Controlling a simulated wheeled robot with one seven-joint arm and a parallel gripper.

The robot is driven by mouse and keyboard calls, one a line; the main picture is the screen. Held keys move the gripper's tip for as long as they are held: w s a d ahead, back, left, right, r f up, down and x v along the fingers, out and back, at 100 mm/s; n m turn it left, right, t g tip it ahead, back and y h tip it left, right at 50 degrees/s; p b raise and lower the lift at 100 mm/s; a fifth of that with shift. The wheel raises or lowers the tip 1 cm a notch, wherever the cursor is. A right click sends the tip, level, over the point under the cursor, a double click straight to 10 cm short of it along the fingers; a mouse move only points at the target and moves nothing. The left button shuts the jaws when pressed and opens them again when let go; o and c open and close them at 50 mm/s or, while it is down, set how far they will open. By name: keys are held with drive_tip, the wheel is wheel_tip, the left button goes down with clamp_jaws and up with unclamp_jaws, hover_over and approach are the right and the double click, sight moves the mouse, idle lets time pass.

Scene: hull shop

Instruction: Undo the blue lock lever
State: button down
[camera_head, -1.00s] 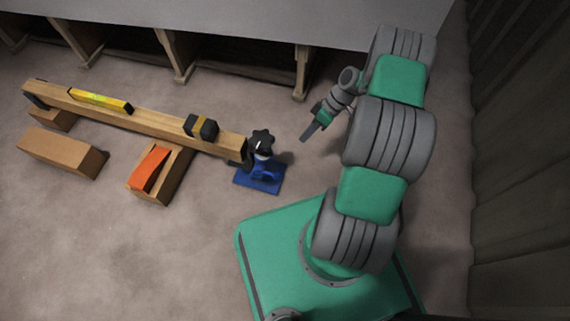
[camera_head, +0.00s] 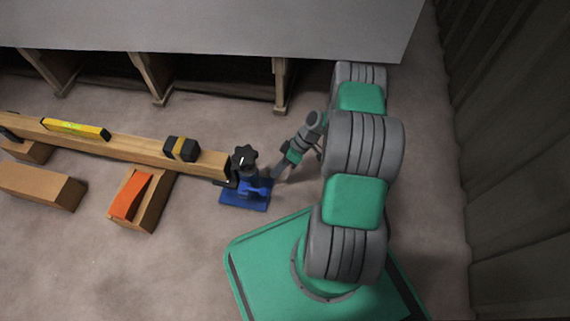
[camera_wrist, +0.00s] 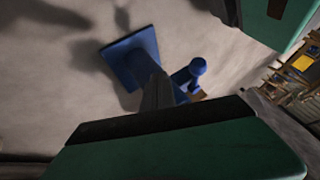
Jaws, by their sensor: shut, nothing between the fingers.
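The blue lock lever (camera_head: 257,188) sits low on a blue jack-like stand, whose flat blue base plate (camera_head: 232,199) rests on the floor. A black star knob (camera_head: 244,157) tops the stand. In the wrist view a blue round-ended part, which looks like the lever (camera_wrist: 197,68), shows just right of my fingers, with the blue base (camera_wrist: 138,45) behind them. My gripper (camera_head: 277,174) is shut and empty, close to the right side of the stand. I cannot tell whether the fingers touch the lever.
A long wooden beam (camera_head: 130,145) ends beside the stand and carries a yellow level (camera_head: 76,129) and a black-and-yellow block (camera_head: 181,148). An orange wedge (camera_head: 130,195) lies on a wooden block below. A grey bench (camera_head: 210,30) runs along the back.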

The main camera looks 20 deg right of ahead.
sight(256, 190)
drive_tip(key=s+a, duration=0.2)
drive_tip(key=a, duration=0.1)
drive_tip(key=shift+s+a, duration=0.25)
drive_tip(key=shift+s, duration=0.1)
drive_tip(key=shift+s+a+r, duration=0.1)
drive_tip(key=shift+s, duration=0.1)
